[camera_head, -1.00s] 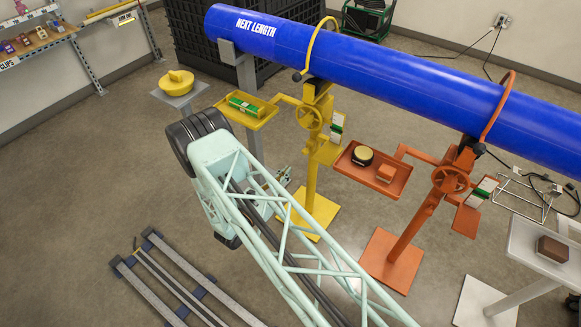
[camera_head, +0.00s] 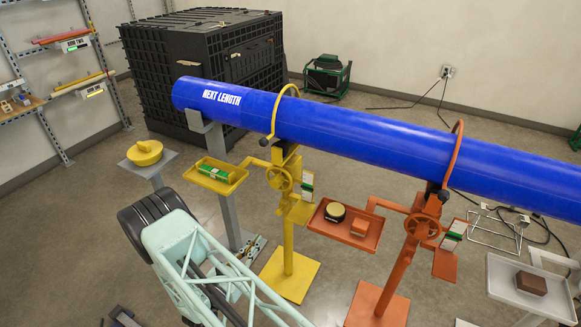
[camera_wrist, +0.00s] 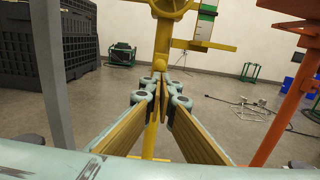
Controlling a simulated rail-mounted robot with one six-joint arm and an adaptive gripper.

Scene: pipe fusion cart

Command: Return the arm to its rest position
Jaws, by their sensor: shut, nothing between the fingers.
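My gripper (camera_wrist: 162,96) shows in the wrist view, its two fingers with yellow-brown pads brought together at the tips. Nothing shows between them. It points towards a yellow stand post (camera_wrist: 161,45), with floor visible beyond; I cannot tell the gap to the post. In the camera_head view my pale green lattice arm (camera_head: 200,262) rises from the bottom edge, with its dark rounded joint (camera_head: 150,218) below the yellow tray. The rest of the arm is mostly hidden or out of frame.
A blue pipe (camera_head: 350,131) lies across the yellow stand (camera_head: 288,235) and orange stand (camera_head: 402,265). A yellow tray (camera_head: 237,182), an orange tray (camera_head: 322,230) and a grey post (camera_head: 226,205) stand near my arm. A black crate (camera_head: 185,75) is behind.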

